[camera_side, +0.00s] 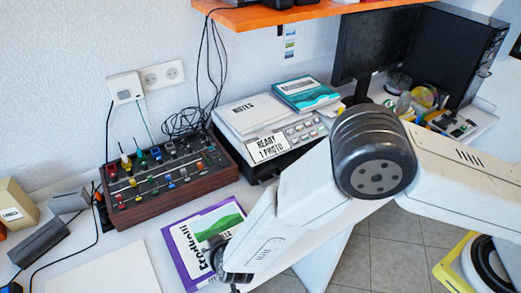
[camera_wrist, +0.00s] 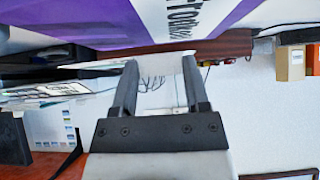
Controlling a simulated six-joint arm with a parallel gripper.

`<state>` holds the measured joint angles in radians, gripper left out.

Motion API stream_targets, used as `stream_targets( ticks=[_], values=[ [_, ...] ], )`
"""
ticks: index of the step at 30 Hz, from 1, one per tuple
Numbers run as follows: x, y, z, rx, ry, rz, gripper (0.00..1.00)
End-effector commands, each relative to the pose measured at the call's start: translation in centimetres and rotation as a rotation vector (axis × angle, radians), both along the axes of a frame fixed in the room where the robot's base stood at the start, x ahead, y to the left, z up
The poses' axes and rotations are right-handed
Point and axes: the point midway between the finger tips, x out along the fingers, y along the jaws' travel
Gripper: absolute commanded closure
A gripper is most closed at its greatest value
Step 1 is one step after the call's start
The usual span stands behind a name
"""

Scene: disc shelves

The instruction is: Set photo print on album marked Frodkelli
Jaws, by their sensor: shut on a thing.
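The purple album (camera_side: 182,262) lies flat on the white desk at the lower middle of the side view. It bears a white label, partly readable as Frodkelli, and a green picture. In the wrist view the album (camera_wrist: 85,18) fills the top, with Frodkelli on its label. My gripper (camera_wrist: 160,62) is shut on a thin, pale sheet, seemingly the photo print (camera_wrist: 152,60), seen nearly edge-on between the fingers. In the side view my gripper (camera_side: 219,262) is at the album's right part, mostly hidden by my arm. The print cannot be made out there. Contact with the album cannot be told.
A mixer with coloured knobs (camera_side: 160,173) stands behind the album. A device with a READY 1 PHOTO display (camera_side: 268,147) stands behind right, with a notes pad (camera_side: 248,112) and teal book (camera_side: 306,93) on it. A pale sheet (camera_side: 105,270) lies left of the album.

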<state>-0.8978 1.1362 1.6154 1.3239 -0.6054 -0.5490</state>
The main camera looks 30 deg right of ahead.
Motion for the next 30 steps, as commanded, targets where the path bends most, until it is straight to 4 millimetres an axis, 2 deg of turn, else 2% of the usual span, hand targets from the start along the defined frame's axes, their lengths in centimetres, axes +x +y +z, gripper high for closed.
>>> stream_targets(
  ticks=[5,16,30],
  values=[
    [0.2,0.1,-0.3,0.001,0.0,-0.001,1.0],
    [0.4,0.3,-3.4,0.0,0.002,0.0,1.0],
    [0.4,0.3,-3.9,0.001,0.001,0.001,1.0]
  ],
)
